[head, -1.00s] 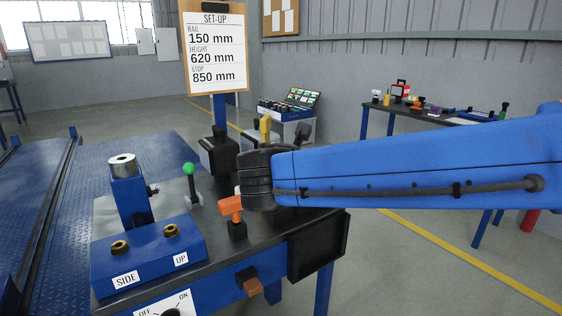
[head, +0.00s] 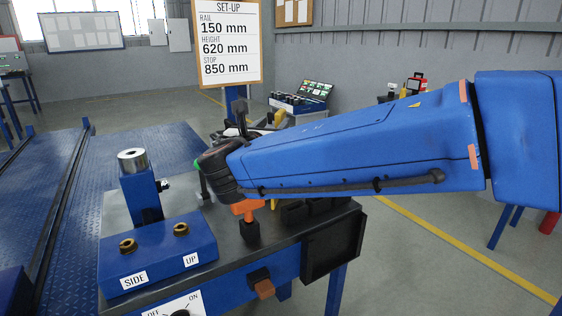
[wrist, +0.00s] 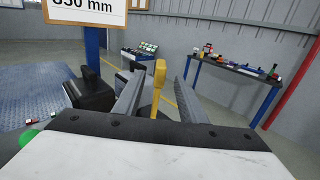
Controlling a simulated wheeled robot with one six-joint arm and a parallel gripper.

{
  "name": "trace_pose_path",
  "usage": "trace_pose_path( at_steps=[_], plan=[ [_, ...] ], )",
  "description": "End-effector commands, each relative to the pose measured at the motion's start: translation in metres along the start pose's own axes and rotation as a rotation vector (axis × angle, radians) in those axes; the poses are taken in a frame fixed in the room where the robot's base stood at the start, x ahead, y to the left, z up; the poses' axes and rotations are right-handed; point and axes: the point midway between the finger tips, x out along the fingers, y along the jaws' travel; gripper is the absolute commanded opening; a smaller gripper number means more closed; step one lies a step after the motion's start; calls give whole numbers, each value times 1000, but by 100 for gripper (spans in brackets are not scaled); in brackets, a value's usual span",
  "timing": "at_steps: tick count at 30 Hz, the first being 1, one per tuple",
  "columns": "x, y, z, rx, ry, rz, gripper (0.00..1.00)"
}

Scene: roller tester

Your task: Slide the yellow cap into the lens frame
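A yellow upright piece (wrist: 158,82) with a rounded top, which looks like the yellow cap, stands between the fingers of my gripper (wrist: 162,66) in the wrist view. The two dark fingers are spread, with a gap on each side of it, so the gripper is open and not closed on it. In the head view a bit of yellow (head: 279,117) shows behind my blue arm, and the gripper is mostly hidden there. I cannot make out the lens frame for certain. A black box-like holder (wrist: 90,94) stands left of the fingers in the wrist view.
A blue block (head: 158,254) labelled SIDE and UP and a post with a metal roller (head: 132,156) stand on the bench's left. An orange-topped handle (head: 249,207) sits under my arm. A sign board (head: 227,42) rises behind. A side table (wrist: 232,70) holds small items.

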Motion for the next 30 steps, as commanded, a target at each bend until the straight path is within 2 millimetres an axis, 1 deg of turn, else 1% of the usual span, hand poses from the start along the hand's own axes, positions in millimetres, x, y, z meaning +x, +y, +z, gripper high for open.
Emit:
trace_pose_path(
  at_steps=[1, 3, 9, 12, 20, 30],
  plan=[
    [9, -1, 0, 0, 1, -3, 38],
    [20, -1, 0, 1, 0, -4, 38],
    [49, -1, -1, 1, 1, -2, 38],
    [58, -1, 0, 1, 0, -2, 38],
    [70, -1, 0, 1, 1, -1, 38],
    [112, -1, -1, 1, 1, -2, 38]
  ],
)
